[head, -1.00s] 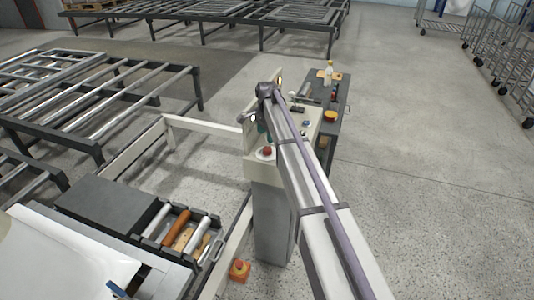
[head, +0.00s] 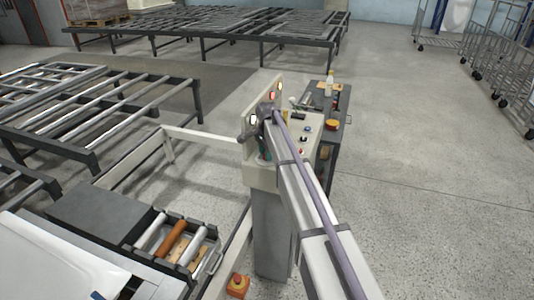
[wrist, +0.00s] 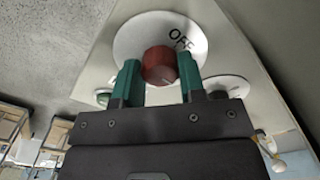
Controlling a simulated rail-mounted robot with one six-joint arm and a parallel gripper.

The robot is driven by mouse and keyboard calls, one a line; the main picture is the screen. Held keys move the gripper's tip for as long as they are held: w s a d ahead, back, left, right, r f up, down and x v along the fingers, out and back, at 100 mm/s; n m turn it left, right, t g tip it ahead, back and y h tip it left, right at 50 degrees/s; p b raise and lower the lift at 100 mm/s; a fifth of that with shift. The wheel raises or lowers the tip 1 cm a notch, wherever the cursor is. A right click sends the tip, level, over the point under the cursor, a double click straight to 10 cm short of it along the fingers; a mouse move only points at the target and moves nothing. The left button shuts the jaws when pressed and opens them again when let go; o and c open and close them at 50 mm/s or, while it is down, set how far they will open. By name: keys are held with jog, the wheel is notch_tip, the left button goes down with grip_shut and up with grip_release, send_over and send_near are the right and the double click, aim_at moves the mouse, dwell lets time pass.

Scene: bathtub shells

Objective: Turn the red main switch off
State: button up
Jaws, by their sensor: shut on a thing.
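The red main switch (wrist: 160,65) is a round red knob on a white disc (wrist: 132,42) marked "OFF" at its upper right, in the wrist view. My gripper (wrist: 158,70) has a green finger on each side of the knob and is shut on it. In the head view, my gripper (head: 265,156) is at the near face of the pale control console (head: 258,178), and the knob is hidden behind my wrist and arm.
The console's raised panel has a lit red lamp (head: 272,95).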

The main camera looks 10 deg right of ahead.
jog(key=shift+c, duration=1.1)
jog(key=shift+n, duration=0.4)
jog(key=n, duration=1.7)
jog(key=shift+s, duration=0.1)
